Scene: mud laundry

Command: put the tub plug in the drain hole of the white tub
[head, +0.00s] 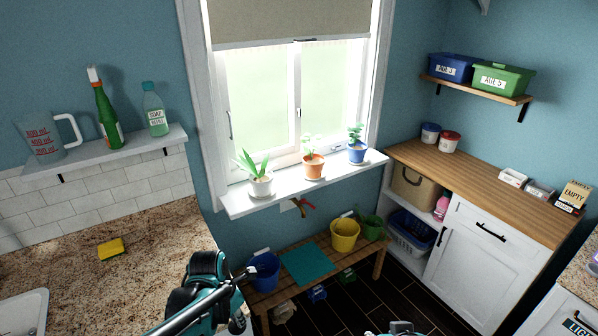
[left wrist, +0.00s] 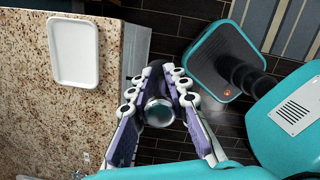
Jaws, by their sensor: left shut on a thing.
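A white rectangular basin, which looks like the white tub (head: 43,304), is cut off at the lower left of the head view. A white, round-cornered shape on the granite in the left wrist view (left wrist: 75,52) may be the same tub. I see no drain hole in either view. My left gripper (left wrist: 157,103) is shut on a dark round piece with a shiny grey face, apparently the tub plug (left wrist: 158,113). In the head view the left gripper (head: 246,274) is past the counter's right edge, apart from the tub.
The granite counter (head: 140,245) holds a yellow sponge (head: 111,249). A wooden bench (head: 275,297) with blue and yellow buckets stands under the window. A potted-plant sill (head: 290,188) is above it. Dark floor is clear before the white cabinet (head: 480,250).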

